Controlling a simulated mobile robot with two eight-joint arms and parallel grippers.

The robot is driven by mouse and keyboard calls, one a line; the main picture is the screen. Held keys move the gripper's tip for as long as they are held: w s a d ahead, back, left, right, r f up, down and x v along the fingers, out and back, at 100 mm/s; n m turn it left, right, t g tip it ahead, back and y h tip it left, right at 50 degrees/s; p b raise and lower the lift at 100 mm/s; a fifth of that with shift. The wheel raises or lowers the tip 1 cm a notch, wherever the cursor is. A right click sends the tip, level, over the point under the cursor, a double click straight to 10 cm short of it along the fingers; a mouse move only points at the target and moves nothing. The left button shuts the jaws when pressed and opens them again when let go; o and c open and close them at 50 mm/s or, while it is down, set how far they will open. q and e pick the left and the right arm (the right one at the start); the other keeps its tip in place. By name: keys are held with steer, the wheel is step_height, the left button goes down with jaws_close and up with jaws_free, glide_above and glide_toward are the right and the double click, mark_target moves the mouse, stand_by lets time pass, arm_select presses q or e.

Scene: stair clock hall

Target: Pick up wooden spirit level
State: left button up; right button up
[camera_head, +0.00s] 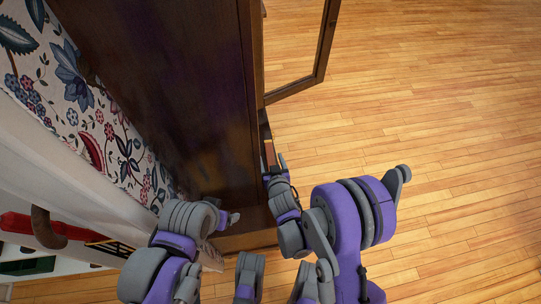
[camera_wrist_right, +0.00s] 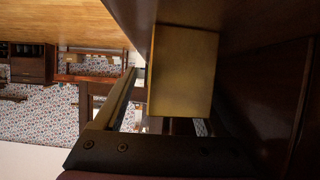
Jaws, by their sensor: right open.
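A tan, flat-faced block (camera_wrist_right: 183,72), apparently the wooden spirit level, shows close up in the right wrist view, in front of the right gripper. In the head view a small brown piece (camera_head: 269,153) shows at the right gripper's tips; it is too small to tell its shape. My right gripper (camera_head: 275,165) is open, at the right edge of the tall dark wooden case (camera_head: 170,80). Whether its fingers touch the block cannot be seen. My left gripper (camera_head: 230,218) is near the foot of the case; its jaws are unclear.
A framed door (camera_head: 318,70) of the case stands open to the right. Patterned wallpaper (camera_head: 75,90) is at the left. A red-handled object (camera_head: 25,224) shows at the lower left. Wood floor (camera_head: 440,110) on the right is clear.

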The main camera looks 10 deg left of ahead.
steer(key=shift+s+r, duration=0.1)
steer(key=shift+s, duration=0.1)
steer(key=shift+c, duration=0.8)
jaws_close()
